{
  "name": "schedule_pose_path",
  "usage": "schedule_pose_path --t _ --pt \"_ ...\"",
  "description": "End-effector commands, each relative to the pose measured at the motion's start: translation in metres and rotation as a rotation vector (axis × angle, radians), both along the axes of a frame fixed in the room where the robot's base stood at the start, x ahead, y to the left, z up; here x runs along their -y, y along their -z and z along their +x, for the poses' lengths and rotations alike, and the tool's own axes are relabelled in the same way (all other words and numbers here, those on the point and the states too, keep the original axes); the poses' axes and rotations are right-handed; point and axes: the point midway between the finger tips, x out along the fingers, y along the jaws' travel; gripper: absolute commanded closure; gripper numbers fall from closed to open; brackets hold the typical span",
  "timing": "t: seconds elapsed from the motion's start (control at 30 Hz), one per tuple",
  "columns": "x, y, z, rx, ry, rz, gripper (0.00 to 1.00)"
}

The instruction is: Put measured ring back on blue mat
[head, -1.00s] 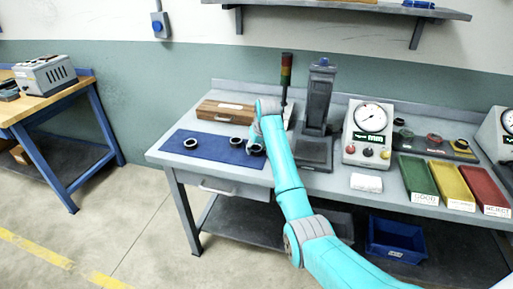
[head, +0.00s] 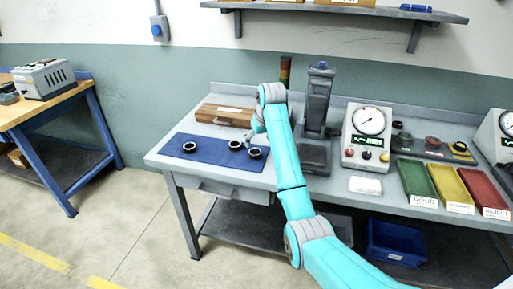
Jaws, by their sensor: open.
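The blue mat (head: 207,157) lies on the left part of the grey workbench. Three dark rings lie on it: one at the left (head: 189,147), one near the middle (head: 235,145) and one at the right (head: 254,153), close to the mat's right edge. The frame does not show which is the measured one. My gripper (head: 250,135) is open and empty, just above and behind the right ring and apart from it. My teal arm crosses the bench to its right and hides part of it.
A wooden case (head: 225,114) lies behind the mat. A dark stand (head: 316,110), a dial gauge box (head: 367,135) and green (head: 417,182), yellow (head: 450,185) and red (head: 483,190) trays stand to the right.

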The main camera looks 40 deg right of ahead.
Motion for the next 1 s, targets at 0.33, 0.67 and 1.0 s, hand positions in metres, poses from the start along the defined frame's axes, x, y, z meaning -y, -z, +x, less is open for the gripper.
schedule_pose_path --t 0.33,0.67,1.0 --pt "-0.004 -0.039 -0.016 0.000 0.000 0.000 0.22" --pt "-0.004 -0.042 -0.017 0.000 0.000 0.000 0.22" --pt "-0.004 -0.041 -0.017 -0.001 0.000 0.000 0.22"
